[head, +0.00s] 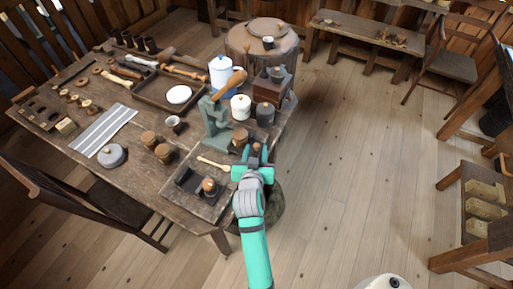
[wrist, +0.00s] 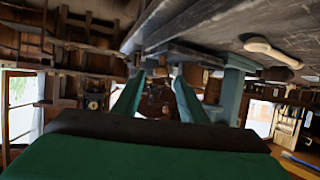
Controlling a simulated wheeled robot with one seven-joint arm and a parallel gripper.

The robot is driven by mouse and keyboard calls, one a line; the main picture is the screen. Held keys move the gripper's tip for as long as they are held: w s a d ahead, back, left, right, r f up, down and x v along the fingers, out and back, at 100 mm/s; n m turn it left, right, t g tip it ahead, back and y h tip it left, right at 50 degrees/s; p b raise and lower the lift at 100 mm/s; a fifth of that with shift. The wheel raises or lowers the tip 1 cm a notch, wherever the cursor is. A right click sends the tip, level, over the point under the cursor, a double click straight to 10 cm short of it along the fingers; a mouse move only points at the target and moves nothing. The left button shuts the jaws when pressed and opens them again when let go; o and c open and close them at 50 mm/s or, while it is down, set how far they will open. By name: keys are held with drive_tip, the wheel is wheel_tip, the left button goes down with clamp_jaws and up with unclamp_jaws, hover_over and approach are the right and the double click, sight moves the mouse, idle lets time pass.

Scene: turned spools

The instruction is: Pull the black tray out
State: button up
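A small black tray (head: 187,181) sits at the near corner of the wooden table in the head view. A round wooden piece with a dark base (head: 208,186) stands at its right end. My gripper (head: 254,156) is just off the table's near right edge, to the right of the tray and apart from it. In the wrist view its two green fingers (wrist: 157,98) stand apart with nothing held between them. I cannot pick out the tray for certain in the wrist view.
A pale wooden spoon (head: 213,163) lies between the tray and my gripper; it also shows in the wrist view (wrist: 268,48). A green press (head: 214,125), wooden jars (head: 164,153) and a grinder (head: 272,86) stand nearby.

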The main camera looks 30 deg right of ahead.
drive_tip(key=v, duration=0.8)
drive_tip(key=shift+s, duration=0.1)
drive_tip(key=s+a+f+n+t+y, duration=0.2)
drive_tip(key=s+a+f+n+y, duration=0.15)
drive_tip(key=s+a, duration=0.65)
drive_tip(key=s+a+f+n+t+y, duration=0.2)
drive_tip(key=s+a+n+y, duration=0.15)
drive_tip(key=s+a, duration=0.55)
drive_tip(key=s+a+r+y, duration=0.1)
drive_tip(key=s+a+r, duration=0.2)
drive_tip(key=s, duration=0.5)
drive_tip(key=shift+s+a+r, duration=0.2)
drive_tip(key=shift+s+a, duration=0.1)
drive_tip(key=shift+a, duration=0.6)
